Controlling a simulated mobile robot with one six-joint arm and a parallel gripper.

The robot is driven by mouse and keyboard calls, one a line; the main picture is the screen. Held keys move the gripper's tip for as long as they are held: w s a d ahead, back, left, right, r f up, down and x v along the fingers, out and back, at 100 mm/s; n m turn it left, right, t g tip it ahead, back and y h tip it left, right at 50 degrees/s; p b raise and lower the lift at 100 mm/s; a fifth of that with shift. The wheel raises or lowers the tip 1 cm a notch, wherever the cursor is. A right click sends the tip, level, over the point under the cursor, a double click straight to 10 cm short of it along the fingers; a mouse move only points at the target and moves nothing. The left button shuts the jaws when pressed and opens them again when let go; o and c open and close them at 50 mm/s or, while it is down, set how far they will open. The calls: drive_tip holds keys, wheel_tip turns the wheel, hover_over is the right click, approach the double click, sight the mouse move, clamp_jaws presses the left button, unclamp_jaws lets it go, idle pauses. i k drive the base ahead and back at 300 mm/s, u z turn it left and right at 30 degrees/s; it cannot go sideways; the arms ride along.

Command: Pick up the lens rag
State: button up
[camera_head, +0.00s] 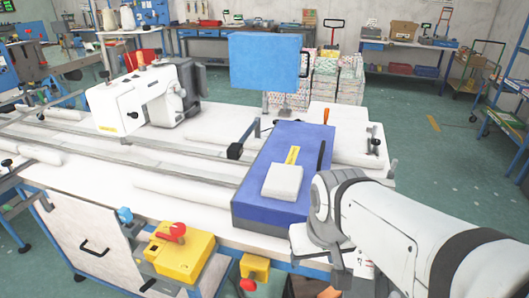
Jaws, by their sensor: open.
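The lens rag looks to be the white folded cloth (283,182) lying flat on top of a long blue box (262,214) on the white worktable. My gripper (318,243) is at the end of my white and grey arm, just right of and nearer than the blue box. It is open and apart from the cloth, to its lower right in the picture. Its fingertips are hard to make out against the wrist.
Yellow control boxes (180,258) sit at the table's front edge.

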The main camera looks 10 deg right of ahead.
sight(283, 181)
drive_tip(key=z, duration=0.15)
drive_tip(key=k, duration=0.5)
drive_tip(key=u, duration=1.4)
drive_tip(key=i, duration=1.1)
drive_tip(key=z, duration=2.05)
